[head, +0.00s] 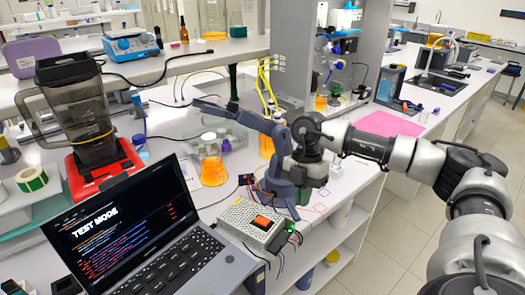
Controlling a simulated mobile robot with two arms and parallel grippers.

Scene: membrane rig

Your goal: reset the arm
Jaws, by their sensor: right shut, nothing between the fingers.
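A small blue-grey jointed arm (253,121) stands on the bench in the middle of the head view. Its upper link reaches out to the left, over the glassware, and its base is by the bench's front edge. My right gripper (300,152) comes in from the right and is close against the small arm's upper joint. It is shut with nothing in it. I cannot tell whether it touches the joint, as the parts overlap. My left gripper is not in view.
A laptop (130,235) showing "TEST MODE" and a power supply box (240,220) with an orange switch are in front. A flask of orange liquid (213,172) and capped bottles stand under the link. A red-based blender (100,160) is at left, a pink sheet (388,124) at right.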

